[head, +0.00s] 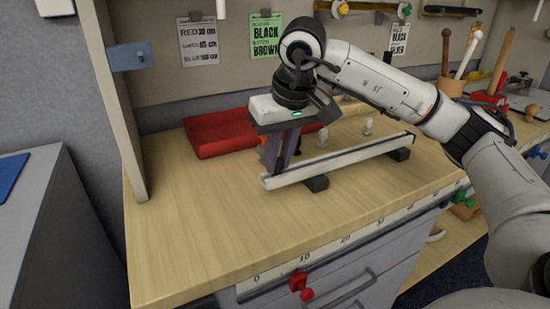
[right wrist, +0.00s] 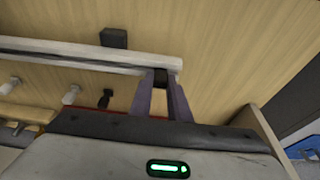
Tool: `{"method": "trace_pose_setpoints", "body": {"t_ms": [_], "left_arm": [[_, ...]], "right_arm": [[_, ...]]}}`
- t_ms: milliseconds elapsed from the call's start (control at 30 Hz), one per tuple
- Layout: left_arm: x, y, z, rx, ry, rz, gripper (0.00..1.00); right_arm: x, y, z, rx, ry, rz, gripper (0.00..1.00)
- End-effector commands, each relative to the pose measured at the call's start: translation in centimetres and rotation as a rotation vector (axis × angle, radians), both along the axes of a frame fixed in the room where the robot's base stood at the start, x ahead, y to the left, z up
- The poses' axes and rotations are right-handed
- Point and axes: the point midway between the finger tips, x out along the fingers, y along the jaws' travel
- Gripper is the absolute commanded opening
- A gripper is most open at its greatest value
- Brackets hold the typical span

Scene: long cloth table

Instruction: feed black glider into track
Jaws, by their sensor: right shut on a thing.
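The white track (head: 345,161) lies slantwise above the wooden bench on black blocks (head: 315,184). In the right wrist view the track (right wrist: 60,52) runs in from the left and ends by my fingertips. My right gripper (head: 279,168) points down at the track's near left end. Its purple fingers are shut on the black glider (right wrist: 161,77), a small dark piece between the tips. The glider is at or against the track's end; I cannot tell whether any of it sits inside the groove. My left gripper is not in view.
A red tray (head: 215,136) lies behind the gripper. White pegs (head: 322,137) stand behind the track; a dark peg (right wrist: 105,98) shows in the wrist view. An upright board (head: 118,100) borders the bench at left. The bench front is clear.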

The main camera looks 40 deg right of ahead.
Motion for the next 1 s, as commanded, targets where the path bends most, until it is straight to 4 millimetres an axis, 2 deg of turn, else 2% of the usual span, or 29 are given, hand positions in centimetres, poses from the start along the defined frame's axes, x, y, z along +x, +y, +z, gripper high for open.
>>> {"method": "trace_pose_setpoints", "body": {"t_ms": [1000], "left_arm": [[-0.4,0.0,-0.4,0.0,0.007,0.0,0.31]], "right_arm": [[-0.6,-2.5,0.0,0.0,0.0,-0.001,0.0]]}}
